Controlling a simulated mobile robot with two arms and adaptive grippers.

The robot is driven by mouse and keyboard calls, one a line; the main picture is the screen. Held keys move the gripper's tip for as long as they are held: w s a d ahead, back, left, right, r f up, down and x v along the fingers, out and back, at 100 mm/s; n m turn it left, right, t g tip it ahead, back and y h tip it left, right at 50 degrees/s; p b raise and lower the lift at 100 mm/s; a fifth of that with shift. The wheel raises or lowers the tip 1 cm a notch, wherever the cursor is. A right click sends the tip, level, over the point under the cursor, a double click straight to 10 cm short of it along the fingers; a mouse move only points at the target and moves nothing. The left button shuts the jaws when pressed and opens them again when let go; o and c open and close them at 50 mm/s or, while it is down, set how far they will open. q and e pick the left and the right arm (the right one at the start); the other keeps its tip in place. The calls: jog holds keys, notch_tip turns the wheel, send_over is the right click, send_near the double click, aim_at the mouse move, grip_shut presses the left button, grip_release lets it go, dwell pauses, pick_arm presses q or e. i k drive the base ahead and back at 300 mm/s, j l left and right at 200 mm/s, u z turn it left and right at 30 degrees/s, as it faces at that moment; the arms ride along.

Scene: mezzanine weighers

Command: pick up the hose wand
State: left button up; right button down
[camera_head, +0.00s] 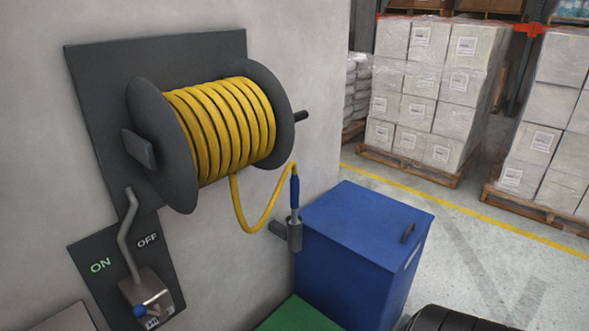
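The hose wand (295,193) has a blue grip and a grey metal lower part. It stands upright in a grey cup-like holder (294,235) fixed to the wall at the middle of the view. Its lower end is hidden in the holder. A yellow hose (252,228) runs from the wand's top, sags in a loop and rises to the wall-mounted reel (218,130), where several turns are wound.
A blue box (350,255) with a dark lid handle stands right beside the holder. A valve lever (127,240) with ON and OFF marks is at lower left. A green surface (300,316) lies below. Wrapped pallet loads (425,85) stand behind. A dark ribbed shape fills the bottom right.

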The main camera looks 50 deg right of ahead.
aim_at(294, 179)
jog(key=l+z, duration=0.15)
jog(key=z, duration=1.35)
jog(key=l+z, duration=0.15)
jog(key=i+l+z, duration=0.65)
jog(key=i+z, duration=0.2)
jog(key=i, duration=0.05)
